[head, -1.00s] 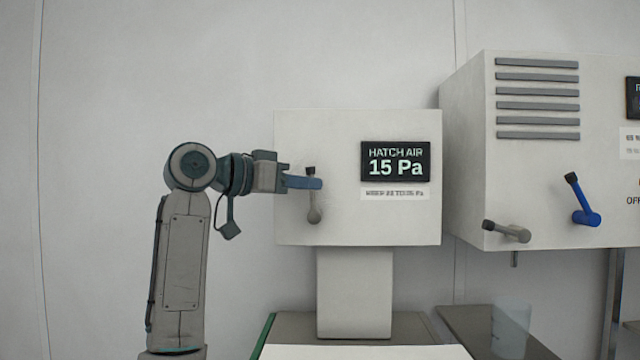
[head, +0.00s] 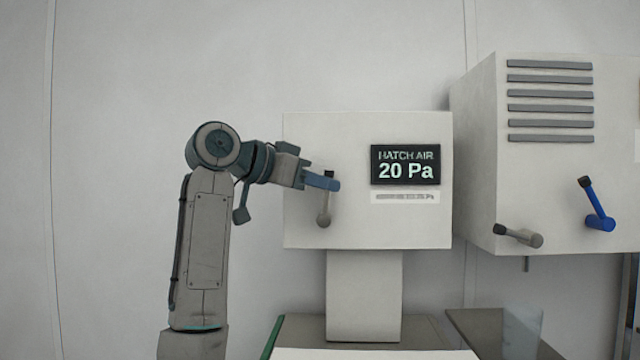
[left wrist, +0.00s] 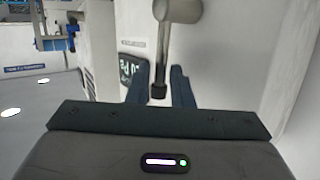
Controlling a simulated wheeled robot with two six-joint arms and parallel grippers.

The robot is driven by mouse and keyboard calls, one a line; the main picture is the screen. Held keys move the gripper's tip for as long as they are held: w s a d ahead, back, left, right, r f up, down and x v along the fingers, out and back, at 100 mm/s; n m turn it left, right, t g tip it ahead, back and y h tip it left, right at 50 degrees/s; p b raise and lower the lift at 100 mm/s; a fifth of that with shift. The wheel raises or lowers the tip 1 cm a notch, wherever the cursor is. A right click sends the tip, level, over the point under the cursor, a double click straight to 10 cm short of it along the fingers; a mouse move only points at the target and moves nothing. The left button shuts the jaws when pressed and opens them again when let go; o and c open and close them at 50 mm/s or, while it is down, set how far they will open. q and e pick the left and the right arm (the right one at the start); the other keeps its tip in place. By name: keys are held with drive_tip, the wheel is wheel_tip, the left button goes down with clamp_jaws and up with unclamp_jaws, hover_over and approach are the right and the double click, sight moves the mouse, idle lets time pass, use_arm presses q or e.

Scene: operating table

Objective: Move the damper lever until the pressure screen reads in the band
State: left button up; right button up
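The damper lever (head: 324,208) is a grey handle with a dark tip on the front of the white hatch box (head: 305,235). It points up, leaning slightly right. The pressure screen (head: 405,165) on this box reads 20 Pa; the label under it is too blurred to read. My left gripper (head: 325,181) comes in from the left, its blue fingers at the lever's upper end. My right gripper is not in view.
A second white box (head: 550,190) with grey slats stands at the right, bearing a grey lever (head: 518,236) and a blue lever (head: 597,208). A clear panel (head: 522,328) stands below it. The wall space above the hatch box is free.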

use_arm(q)
drive_tip(key=b+v, duration=0.4)
drive_tip(key=v, duration=0.6)
drive_tip(key=shift+s+a+b, duration=0.15)
drive_tip(key=shift+a+b, duration=0.2)
drive_tip(key=shift+b, duration=0.05)
